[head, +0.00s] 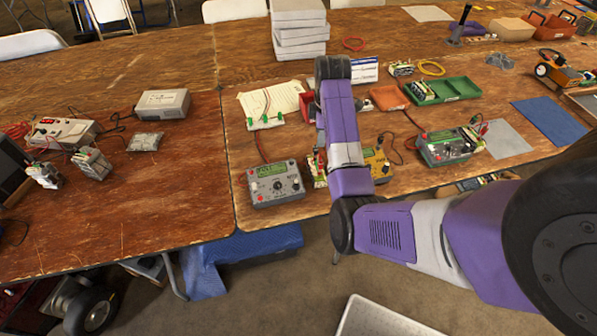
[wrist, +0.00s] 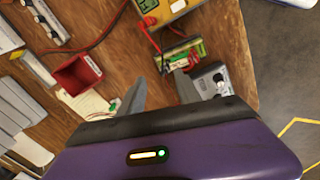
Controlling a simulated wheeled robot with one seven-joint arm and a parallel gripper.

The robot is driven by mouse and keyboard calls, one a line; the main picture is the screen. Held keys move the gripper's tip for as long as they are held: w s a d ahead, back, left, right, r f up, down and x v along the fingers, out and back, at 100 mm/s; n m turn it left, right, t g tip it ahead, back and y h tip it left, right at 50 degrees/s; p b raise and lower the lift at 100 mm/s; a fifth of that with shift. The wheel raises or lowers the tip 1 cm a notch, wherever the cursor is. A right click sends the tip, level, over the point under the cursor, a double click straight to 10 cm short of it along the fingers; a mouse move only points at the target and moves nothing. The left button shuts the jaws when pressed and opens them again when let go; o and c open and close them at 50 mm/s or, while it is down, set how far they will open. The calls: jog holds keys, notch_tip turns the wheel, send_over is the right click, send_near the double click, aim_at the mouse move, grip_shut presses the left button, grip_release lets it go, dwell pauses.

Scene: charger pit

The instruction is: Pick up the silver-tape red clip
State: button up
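My gripper (wrist: 158,79) points down over the table, its two grey fingers apart with bare wood between them. In the head view my gripper (head: 320,140) is partly hidden by my arm. Just beyond the fingertips in the wrist view lies a small green board with red parts (wrist: 181,56), beside the right finger. It also shows in the head view, a small red-and-green item (head: 318,172) between the grey and yellow meters. A red lead runs to it from the yellow meter (wrist: 168,8). I cannot make out silver tape on any red clip.
The grey meter (head: 275,184) stands close to the right finger in the wrist view (wrist: 213,78). A red open box (wrist: 78,74) lies to the left there. A green tray (head: 455,90) and another meter (head: 447,147) stand to the right. Loose red leads cross the table.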

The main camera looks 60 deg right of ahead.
aim_at(320, 161)
jog(key=a+n, duration=0.1)
jog(key=s+a+f+g+y, duration=0.1)
jog(key=a, duration=0.1)
jog(key=s+a+n+y, duration=0.1)
jog(key=shift+s+a+f+n, duration=0.2)
jog(key=shift+a+n, duration=0.1)
jog(key=shift+a, duration=0.1)
notch_tip(320, 161, down, 2)
jog(key=shift+w+f, duration=0.1)
jog(key=shift+f, duration=0.05)
jog(key=shift+d+f+p, duration=0.2)
jog(key=shift+f+p, duration=0.45)
jog(key=shift+f, duration=2.05)
grip_shut()
